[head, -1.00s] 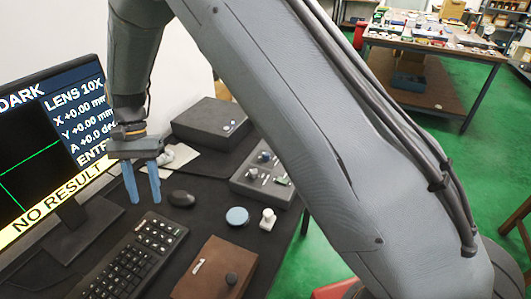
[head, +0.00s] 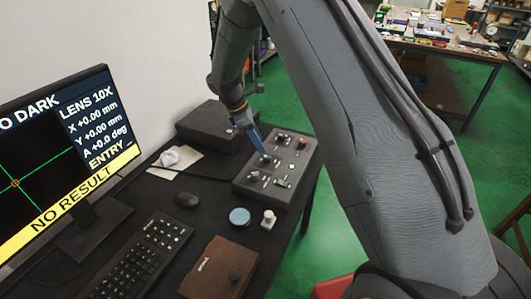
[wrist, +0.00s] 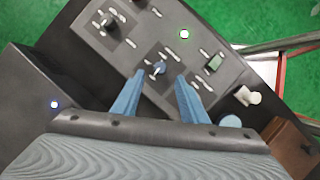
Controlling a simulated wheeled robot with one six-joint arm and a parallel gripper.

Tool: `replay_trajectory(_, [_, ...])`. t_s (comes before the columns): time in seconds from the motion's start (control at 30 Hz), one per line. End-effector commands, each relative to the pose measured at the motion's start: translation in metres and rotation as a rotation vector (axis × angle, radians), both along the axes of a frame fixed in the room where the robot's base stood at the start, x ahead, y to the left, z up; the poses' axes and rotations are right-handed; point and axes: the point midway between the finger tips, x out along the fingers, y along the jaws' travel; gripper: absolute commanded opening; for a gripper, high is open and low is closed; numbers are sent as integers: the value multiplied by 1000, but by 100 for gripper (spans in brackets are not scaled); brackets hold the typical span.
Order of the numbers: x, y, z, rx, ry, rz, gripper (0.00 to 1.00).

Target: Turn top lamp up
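The dark grey control panel (head: 240,184) lies on the black desk and carries several knobs, a green-lit button (wrist: 184,34) and a green switch (wrist: 214,63). Its labels are too small to read, so I cannot tell which knob is the top lamp's. My gripper (head: 260,148) is over the panel, blue fingers pointing down. In the wrist view my gripper (wrist: 160,78) is open, with a blue-grey knob (wrist: 158,68) between or just beyond the fingertips; contact cannot be told. Another dark knob (wrist: 108,21) sits farther along the panel.
The monitor (head: 85,215) shows "NO RESULT" and a dark picture with green lines. A dark box (head: 205,121) stands beside the panel.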

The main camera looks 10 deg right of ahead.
Motion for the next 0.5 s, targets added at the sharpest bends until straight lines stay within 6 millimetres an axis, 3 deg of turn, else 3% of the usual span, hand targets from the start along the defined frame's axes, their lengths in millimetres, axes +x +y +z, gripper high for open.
replay_trajectory(0.5, [-1,-25,-61,2,0,-4,39])
